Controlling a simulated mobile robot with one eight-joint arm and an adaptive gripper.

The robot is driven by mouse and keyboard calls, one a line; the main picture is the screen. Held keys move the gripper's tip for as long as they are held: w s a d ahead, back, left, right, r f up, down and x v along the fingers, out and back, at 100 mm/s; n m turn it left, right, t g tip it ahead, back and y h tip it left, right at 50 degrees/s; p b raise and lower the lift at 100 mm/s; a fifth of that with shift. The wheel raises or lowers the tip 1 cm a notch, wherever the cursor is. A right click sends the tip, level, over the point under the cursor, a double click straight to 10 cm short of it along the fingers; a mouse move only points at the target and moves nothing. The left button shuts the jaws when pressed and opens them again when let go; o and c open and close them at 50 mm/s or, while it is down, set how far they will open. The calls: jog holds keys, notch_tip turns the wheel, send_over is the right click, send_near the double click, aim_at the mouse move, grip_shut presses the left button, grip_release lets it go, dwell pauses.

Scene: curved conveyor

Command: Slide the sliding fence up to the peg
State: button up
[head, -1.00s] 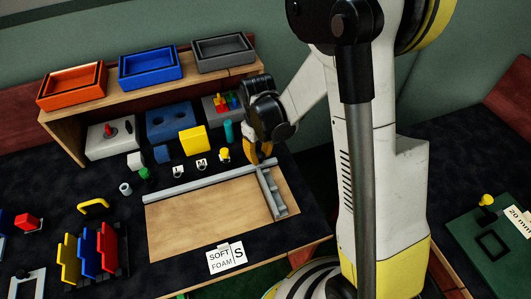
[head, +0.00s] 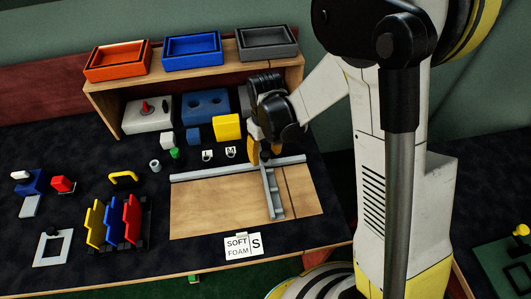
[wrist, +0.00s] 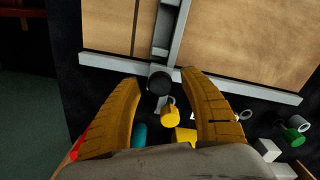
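The sliding fence, a grey stepped bar (head: 271,194), lies across the wooden board (head: 215,205), right of its middle. Its far end meets the long pale rail (head: 235,169). In the wrist view the fence (wrist: 165,32) runs away at the top, and a black round knob (wrist: 160,82) stands at its near end. My gripper (head: 264,156) is low at the rail, over that end. Its yellow fingers (wrist: 160,78) stand apart on either side of the knob, with gaps showing. I cannot make out a peg on the board.
A yellow piece (wrist: 170,112) and a teal cylinder (wrist: 140,134) lie close to my fingers. A yellow block (head: 227,127) and small blocks stand behind the rail. A sign (head: 243,245) stands at the front. The board left of the fence is clear.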

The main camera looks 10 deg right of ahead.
notch_tip(320, 180, up, 12)
dwell(0.5)
dwell(0.3)
jog(key=s+d+r+m+t, duration=0.4)
jog(key=s+d+r+t, duration=0.3)
jog(key=s, duration=0.7)
notch_tip(320, 180, up, 2)
jog(key=shift+d+r+m, duration=0.1)
jog(key=shift+d+m, duration=0.2)
jog(key=shift+d, duration=0.85)
